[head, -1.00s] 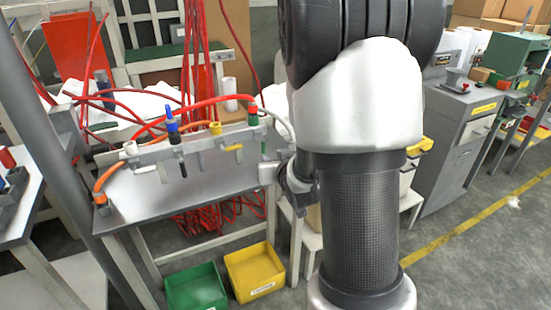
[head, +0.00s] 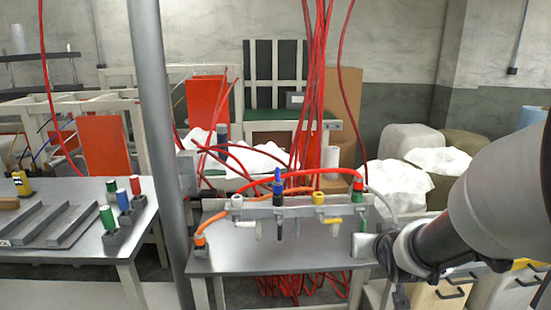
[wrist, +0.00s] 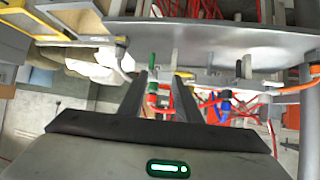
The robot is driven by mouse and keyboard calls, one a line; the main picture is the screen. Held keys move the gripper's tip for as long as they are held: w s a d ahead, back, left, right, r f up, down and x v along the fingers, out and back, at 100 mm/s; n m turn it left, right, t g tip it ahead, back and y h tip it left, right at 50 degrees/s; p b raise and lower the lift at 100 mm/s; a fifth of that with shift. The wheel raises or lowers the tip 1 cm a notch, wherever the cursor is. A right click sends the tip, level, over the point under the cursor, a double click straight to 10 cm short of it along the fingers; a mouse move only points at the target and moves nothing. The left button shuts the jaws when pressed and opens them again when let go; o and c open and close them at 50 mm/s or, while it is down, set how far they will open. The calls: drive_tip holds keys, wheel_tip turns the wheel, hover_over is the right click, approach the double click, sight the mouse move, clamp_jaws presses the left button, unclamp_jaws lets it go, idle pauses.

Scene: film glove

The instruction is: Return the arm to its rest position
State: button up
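My arm (head: 500,195) comes in from the right edge of the head view and reaches down and left to the right end of the workbench. My gripper (wrist: 164,82) shows in the wrist view as two dark parallel fingers with a gap between them. It is open, and no held object shows between the fingers. Beyond the fingertips are a green and red connector (wrist: 152,95) and a blue-topped fitting (wrist: 224,106). In the head view the fingertips cannot be made out, so I cannot tell whether they touch anything.
The grey workbench (head: 235,262) carries a rail (head: 260,211) with several coloured fittings, an orange hose and a red hose. Red hoses (head: 312,90) hang above it. A grey post (head: 160,150) stands left, beside another table (head: 85,247).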

drive_tip(key=s+a+r+n+g+y+p, duration=0.1)
drive_tip(key=s+a+r+g, duration=0.3)
drive_tip(key=s, duration=0.7)
drive_tip(key=s+a+r+n+g+y, duration=0.1)
drive_tip(key=s+a+r, duration=0.4)
drive_tip(key=s, duration=0.7)
wheel_tip(320, 180, up, 18)
drive_tip(key=a+p, duration=0.1)
drive_tip(key=p, duration=1.8)
drive_tip(key=shift+w+f, duration=0.2)
drive_tip(key=shift+w, duration=0.2)
drive_tip(key=shift+d, duration=0.15)
